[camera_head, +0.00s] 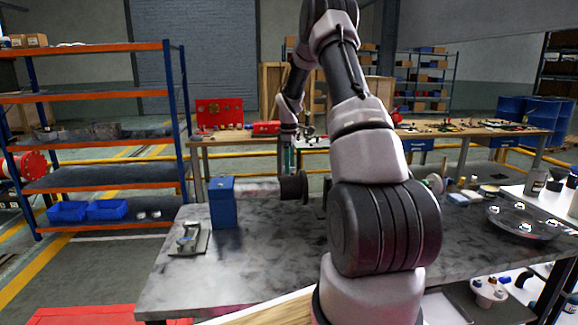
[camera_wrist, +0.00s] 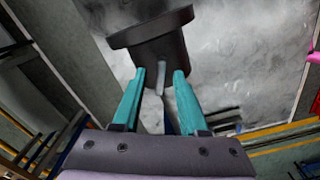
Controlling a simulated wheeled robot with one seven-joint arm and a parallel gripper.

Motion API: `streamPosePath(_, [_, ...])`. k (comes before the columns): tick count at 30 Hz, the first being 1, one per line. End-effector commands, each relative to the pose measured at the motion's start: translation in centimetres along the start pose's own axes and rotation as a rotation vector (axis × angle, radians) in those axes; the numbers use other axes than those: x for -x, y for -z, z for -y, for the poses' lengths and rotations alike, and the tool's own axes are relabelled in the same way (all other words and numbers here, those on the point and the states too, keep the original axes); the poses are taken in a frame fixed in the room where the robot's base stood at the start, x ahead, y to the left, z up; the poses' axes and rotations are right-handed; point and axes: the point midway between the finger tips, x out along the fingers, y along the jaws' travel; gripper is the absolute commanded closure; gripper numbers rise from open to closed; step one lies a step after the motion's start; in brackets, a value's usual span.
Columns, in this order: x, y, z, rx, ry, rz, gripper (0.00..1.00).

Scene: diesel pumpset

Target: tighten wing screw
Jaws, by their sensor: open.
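In the wrist view, my gripper (camera_wrist: 159,72) has two teal fingers standing apart. A thin pale upright piece, likely the wing screw (camera_wrist: 161,80), shows between them in front of a dark round flanged part (camera_wrist: 152,36). I cannot tell whether either finger touches it. In the head view, my gripper (camera_head: 288,161) points down just above the dark flange (camera_head: 293,186) at the end of a horizontal cylinder. The wing screw is too small to make out in the head view.
A small metal fixture (camera_head: 188,240) lies at the bench's left. A round dark plate with bolts (camera_head: 522,222) and several small parts are at the right. A blue and orange shelf (camera_head: 100,185) stands at the left. The front left of the bench is clear.

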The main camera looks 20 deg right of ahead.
Motion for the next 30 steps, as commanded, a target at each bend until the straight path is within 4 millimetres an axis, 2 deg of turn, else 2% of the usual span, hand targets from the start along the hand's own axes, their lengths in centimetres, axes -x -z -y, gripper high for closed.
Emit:
streamPosePath(5, [0.00,0.00,0.01,0.000,0.000,0.000,0.57])
streamPosePath(6, [0.01,0.00,0.01,0.000,0.000,0.000,0.61])
streamPosePath(8, [0.02,0.00,0.01,0.000,0.000,0.000,0.84])
streamPosePath(9, [0.02,0.00,0.01,0.000,0.000,0.000,1.00])
streamPosePath(20, [0.05,0.00,-0.01,-0.018,-0.001,0.000,1.00])
streamPosePath(30, [0.04,0.00,0.00,-0.199,-0.001,0.001,1.00])
